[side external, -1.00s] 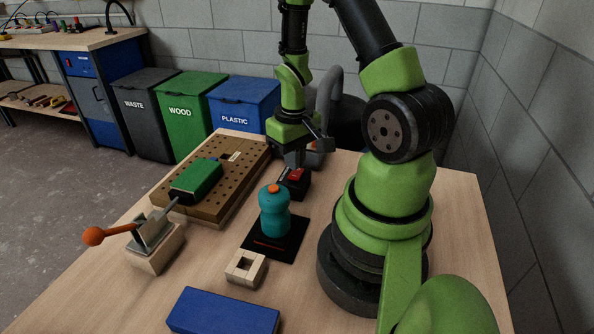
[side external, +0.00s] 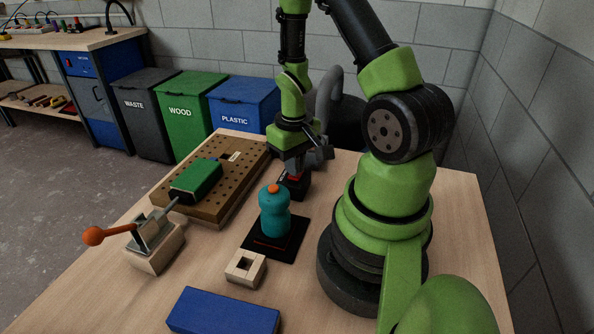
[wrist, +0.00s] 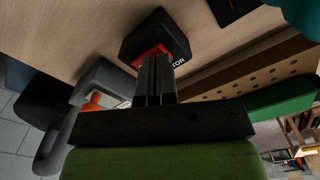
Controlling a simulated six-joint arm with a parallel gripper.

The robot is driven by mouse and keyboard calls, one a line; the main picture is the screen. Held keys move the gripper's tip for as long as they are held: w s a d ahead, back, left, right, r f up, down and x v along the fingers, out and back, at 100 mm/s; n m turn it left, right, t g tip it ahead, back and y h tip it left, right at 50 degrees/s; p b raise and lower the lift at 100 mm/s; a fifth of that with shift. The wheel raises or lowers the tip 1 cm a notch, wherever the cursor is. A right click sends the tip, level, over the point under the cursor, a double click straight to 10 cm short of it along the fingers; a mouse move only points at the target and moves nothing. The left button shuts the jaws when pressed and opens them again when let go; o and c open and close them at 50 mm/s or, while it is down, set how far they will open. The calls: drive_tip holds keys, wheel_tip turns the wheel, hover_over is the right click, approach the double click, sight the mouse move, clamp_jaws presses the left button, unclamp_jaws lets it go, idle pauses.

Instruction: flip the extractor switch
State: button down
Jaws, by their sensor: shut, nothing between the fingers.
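The extractor switch is a small black box (side external: 297,190) with a red rocker (wrist: 148,53), on the table beyond the teal bottle. In the wrist view the box (wrist: 158,28) shows part of a white label ending in "TOR". My gripper (side external: 294,171) points down, shut and empty, with its fingertips at the switch. In the wrist view the shut fingers (wrist: 154,62) overlap the rocker and hide part of it. I cannot tell whether they touch it, or which way the rocker is tilted.
The teal bottle (side external: 274,214) with an orange top stands on a dark pad close in front of the switch. Left are a perforated board (side external: 231,176), a green block (side external: 196,181) and an orange-handled clamp (side external: 150,240). A grey hose (side external: 324,95) rises behind.

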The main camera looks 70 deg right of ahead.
drive_tip(key=shift+f, duration=0.5)
drive_tip(key=shift+r, duration=3.5)
drive_tip(key=s+a+r+n+t+y, duration=0.1)
drive_tip(key=s+a+r+t, duration=0.1)
drive_tip(key=a+r, duration=0.6)
drive_tip(key=s+a+r+n+t+y, duration=0.1)
drive_tip(key=a+r+t, duration=0.4)
drive_tip(key=a+r, duration=0.3)
wheel_tip(320, 180, up, 3)
drive_tip(key=shift+s+a+r, duration=0.2)
drive_tip(key=shift+s+a, duration=0.05)
drive_tip(key=shift+s, duration=0.1)
